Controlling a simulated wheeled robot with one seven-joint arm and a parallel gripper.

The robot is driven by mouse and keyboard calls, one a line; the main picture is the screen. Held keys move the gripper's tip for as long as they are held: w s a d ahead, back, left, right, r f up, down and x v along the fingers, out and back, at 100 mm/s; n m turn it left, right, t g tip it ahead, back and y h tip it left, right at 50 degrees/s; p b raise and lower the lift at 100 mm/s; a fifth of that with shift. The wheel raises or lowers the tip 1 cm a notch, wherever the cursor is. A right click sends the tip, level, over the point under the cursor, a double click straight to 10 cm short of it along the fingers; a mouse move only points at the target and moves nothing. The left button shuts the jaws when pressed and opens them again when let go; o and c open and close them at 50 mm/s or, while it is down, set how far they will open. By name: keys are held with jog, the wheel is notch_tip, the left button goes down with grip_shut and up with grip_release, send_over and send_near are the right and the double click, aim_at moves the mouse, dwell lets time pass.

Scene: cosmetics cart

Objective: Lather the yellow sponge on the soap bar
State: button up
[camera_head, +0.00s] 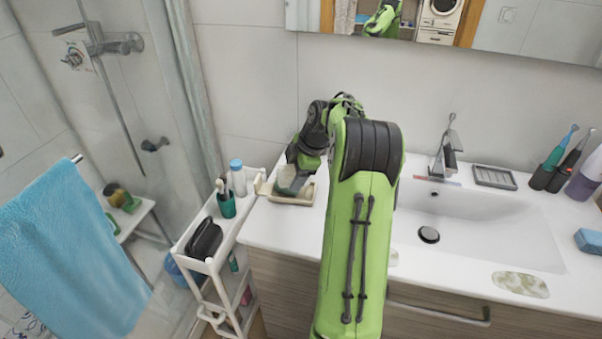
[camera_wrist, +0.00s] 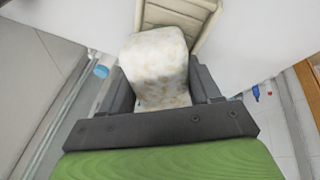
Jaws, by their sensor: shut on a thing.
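My gripper (camera_head: 290,180) is at the back left of the counter, low over a beige ridged dish (camera_head: 304,200). In the wrist view my gripper (camera_wrist: 163,85) is shut on a pale, cream-white mottled block (camera_wrist: 158,58). I cannot tell whether this is the sponge under foam or a soap bar. The dish (camera_wrist: 205,30) lies just beyond the block; whether they touch is unclear. No plainly yellow sponge shows. A flat, mottled pale piece (camera_head: 520,284), perhaps soap, lies at the counter's front right.
A basin (camera_head: 470,225) and faucet (camera_head: 446,155) are right of my arm. A grey dish (camera_head: 494,176), toothbrush holders and a blue sponge (camera_head: 590,240) are farther right. A white cart (camera_head: 196,240) with bottles stands left of the counter. A blue towel (camera_head: 70,250) hangs at left.

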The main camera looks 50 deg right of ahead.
jog(key=shift+s+d+r, duration=0.1)
jog(key=shift+s+d, duration=0.2)
jog(key=shift+s, duration=0.35)
jog(key=shift+s+d, duration=0.3)
jog(key=shift+s, duration=0.3)
notch_tip(320, 180, up, 7)
jog(key=p, duration=0.6)
jog(key=shift+r, duration=0.1)
